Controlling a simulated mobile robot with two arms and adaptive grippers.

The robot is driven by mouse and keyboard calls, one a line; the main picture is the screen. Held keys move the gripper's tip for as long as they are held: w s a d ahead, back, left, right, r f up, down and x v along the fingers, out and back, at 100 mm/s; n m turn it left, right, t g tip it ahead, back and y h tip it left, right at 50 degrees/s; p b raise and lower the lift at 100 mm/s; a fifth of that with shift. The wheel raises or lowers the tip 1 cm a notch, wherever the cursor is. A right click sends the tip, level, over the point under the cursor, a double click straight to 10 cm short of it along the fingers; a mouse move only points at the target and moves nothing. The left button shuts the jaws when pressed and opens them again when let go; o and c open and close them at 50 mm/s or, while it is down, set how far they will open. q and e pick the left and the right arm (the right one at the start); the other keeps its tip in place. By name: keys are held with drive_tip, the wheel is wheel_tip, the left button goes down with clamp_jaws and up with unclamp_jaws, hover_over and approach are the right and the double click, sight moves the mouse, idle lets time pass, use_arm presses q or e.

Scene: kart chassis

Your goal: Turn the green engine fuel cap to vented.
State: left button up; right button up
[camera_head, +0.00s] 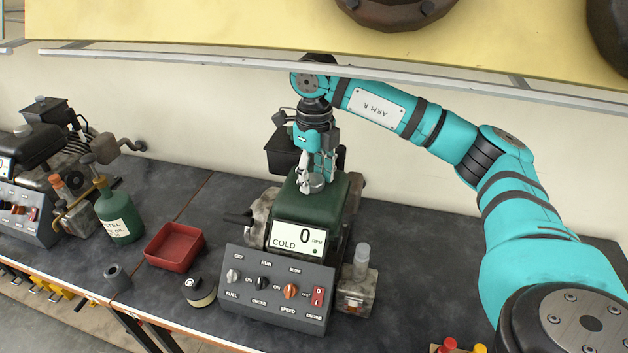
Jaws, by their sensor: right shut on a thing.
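The green engine (321,210) stands on the dark workbench, with a display reading 0 RPM and COLD (299,238) on its front. The grey fuel cap (314,182) sits on top of the green tank. My right gripper (311,183) points down from above and is shut on the cap. The fingers partly cover the cap, and I cannot read any marking on it. My left gripper is not in view.
A control panel (277,291) with knobs and a red switch stands in front of the engine. A red tray (174,247), a green bottle (117,214) and another engine (40,150) are to the left. A shelf (250,25) spans above.

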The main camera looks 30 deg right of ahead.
sight(315, 178)
drive_tip(key=n+b, duration=0.1)
drive_tip(key=n, duration=0.3)
drive_tip(key=shift+n, duration=0.4)
drive_tip(key=shift+w+r, duration=0.1)
drive_tip(key=o, duration=1.2)
drive_tip(key=shift+d, duration=0.1)
wheel_tip(315, 178, up, 12)
drive_tip(key=shift+f, duration=0.1)
idle(0.3)
